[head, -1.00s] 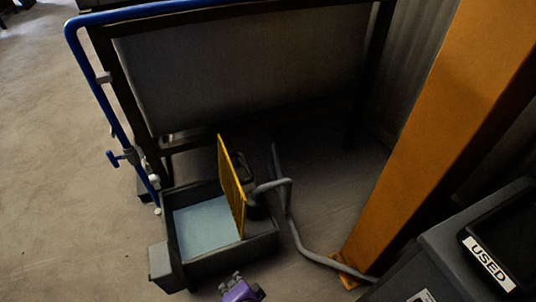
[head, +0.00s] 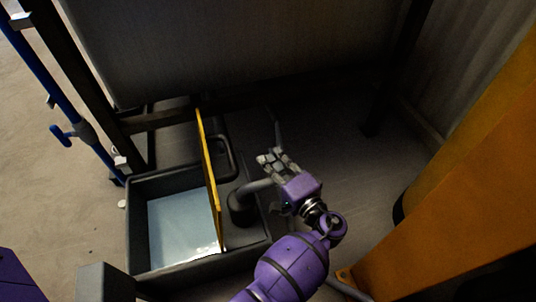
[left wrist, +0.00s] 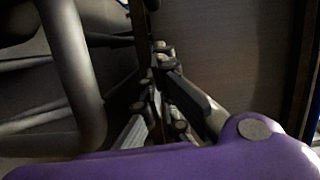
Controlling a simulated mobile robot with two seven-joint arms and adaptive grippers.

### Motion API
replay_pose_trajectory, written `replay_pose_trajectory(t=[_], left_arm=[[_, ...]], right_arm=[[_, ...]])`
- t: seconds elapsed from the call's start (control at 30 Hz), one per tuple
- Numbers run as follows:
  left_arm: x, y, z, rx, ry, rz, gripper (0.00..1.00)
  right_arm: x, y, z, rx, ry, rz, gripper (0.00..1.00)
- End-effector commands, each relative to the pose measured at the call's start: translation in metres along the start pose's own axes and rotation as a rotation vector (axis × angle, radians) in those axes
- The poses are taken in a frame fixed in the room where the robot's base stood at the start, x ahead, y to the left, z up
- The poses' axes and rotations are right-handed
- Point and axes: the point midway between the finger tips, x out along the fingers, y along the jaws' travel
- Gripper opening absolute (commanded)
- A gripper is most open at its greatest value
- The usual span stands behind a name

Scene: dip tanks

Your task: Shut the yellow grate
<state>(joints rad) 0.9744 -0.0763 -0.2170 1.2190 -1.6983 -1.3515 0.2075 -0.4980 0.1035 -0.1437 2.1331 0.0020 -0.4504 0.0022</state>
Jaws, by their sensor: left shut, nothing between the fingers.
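The yellow grate (head: 209,175) stands upright, seen nearly edge-on, along the right side of the open bay of a dark tank (head: 137,225). Pale blue liquid (head: 180,228) shows in the bay to its left. My left gripper (head: 268,157) is shut and empty, to the right of the grate and apart from it in the head view. In the left wrist view the shut fingers (left wrist: 160,58) show near the middle; I cannot make out the grate there for certain. My right gripper is not in view.
A grey pipe (head: 257,186) rises from the tank's right part, close to my left gripper. A dark looped handle (head: 232,150) is behind the grate. A blue pipe (head: 52,90) runs at the left, an orange post (head: 470,200) at the right.

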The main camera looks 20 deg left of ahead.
Motion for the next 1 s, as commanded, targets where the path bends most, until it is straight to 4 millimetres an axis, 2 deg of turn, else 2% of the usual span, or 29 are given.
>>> replay_pose_trajectory(t=[0.03, 0.2, 0.3, 0.5, 1.0], left_arm=[[0.014, -0.004, -0.005, -0.009, 0.003, -0.007, 0.0], [0.049, -0.005, -0.005, -0.01, 0.002, -0.007, 0.0], [0.049, -0.004, 0.014, -0.008, 0.003, -0.003, 0.0], [0.053, -0.003, 0.032, -0.007, 0.004, -0.001, 0.0], [0.054, -0.004, 0.037, -0.011, 0.003, 0.001, 0.0]], right_arm=[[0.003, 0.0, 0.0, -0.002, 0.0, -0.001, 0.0], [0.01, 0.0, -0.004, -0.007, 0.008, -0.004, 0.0], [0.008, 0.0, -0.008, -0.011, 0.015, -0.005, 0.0], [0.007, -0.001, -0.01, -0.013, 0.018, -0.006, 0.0], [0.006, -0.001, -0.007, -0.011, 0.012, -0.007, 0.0]])
